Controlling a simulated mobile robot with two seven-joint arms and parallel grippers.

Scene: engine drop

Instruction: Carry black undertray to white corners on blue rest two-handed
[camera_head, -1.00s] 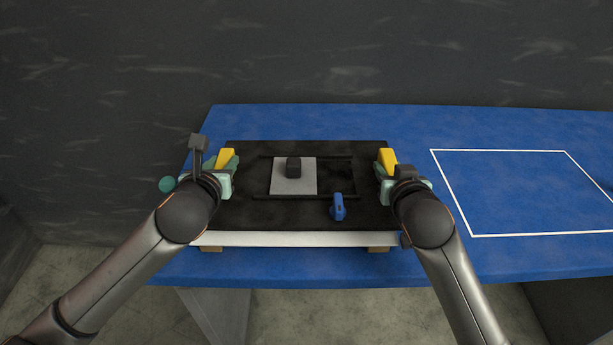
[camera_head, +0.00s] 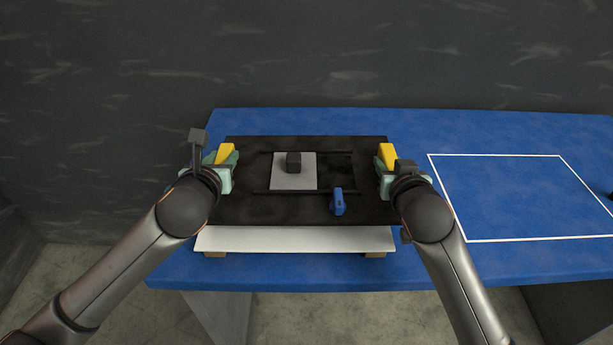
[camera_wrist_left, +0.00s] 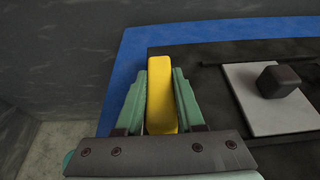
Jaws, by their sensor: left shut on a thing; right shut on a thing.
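The black undertray (camera_head: 270,208) is held level between my two grippers, above a white board on the left part of the blue rest (camera_head: 420,270). It carries a grey plate (camera_head: 292,183) with a dark block (camera_head: 294,162), and a blue piece (camera_head: 338,202). My left gripper (camera_head: 223,160) is shut on the yellow handle at the tray's left end; the left wrist view shows this handle (camera_wrist_left: 161,95) between the green fingers. My right gripper (camera_head: 388,162) is shut on the yellow handle at the right end. The white outline with its corners (camera_head: 470,240) lies to the right, empty.
The white board (camera_head: 295,240) shows in front of the tray, on small brown blocks (camera_head: 375,254). A dark object (camera_head: 610,196) is cut off at the right edge. A dark wall stands behind the rest. The blue surface between board and outline is clear.

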